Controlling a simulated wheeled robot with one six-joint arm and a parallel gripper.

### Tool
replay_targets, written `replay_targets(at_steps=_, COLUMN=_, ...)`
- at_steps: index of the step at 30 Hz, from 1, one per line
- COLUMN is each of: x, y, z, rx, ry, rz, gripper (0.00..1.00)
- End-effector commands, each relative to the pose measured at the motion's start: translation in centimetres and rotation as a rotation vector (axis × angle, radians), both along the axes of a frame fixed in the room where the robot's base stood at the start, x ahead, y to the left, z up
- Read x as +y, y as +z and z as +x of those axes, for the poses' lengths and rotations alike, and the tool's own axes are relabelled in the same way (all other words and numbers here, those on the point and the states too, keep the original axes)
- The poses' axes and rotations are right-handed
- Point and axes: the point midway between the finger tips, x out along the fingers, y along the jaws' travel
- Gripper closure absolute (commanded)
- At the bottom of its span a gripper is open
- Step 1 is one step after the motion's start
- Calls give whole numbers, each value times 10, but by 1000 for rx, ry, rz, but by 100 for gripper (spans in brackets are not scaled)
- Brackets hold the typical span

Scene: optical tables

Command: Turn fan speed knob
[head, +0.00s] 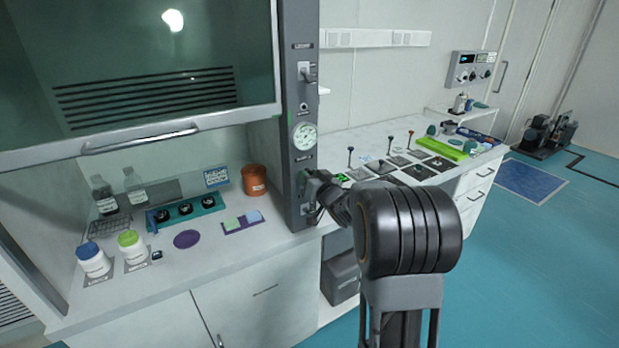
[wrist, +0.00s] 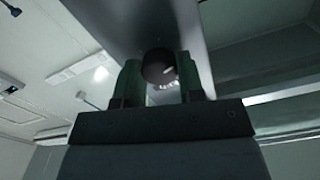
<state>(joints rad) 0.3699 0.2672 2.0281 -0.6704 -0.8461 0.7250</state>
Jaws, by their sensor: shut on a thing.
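The fan speed knob is the dark round knob (wrist: 159,67) in the wrist view, on the grey post of the fume hood. My gripper (wrist: 160,80) has one greenish finger on each side of this knob and is shut on it. In the head view my gripper (head: 314,200) is at the lower part of the grey post (head: 299,100), below the round gauge (head: 304,136). There the arm and gripper hide the knob. Its pointer and marks cannot be read in either view.
The hood's glass sash (head: 140,75) is raised, left of the post. Bottles, jars and an orange pot (head: 254,180) stand on the hood worktop. Right of the post, a bench holds several upright small levers and a green tray (head: 441,148). The blue floor at right is open.

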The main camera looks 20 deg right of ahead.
Motion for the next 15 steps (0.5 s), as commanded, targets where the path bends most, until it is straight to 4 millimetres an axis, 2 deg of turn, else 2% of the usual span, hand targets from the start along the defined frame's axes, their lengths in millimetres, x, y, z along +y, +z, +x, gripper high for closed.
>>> replay_targets(at_steps=4, x=0, y=0, z=0, rx=0, ry=0, rz=0, gripper=88)
replay_targets(at_steps=15, x=0, y=-3, z=0, rx=-14, ry=1, rz=-101, gripper=88)
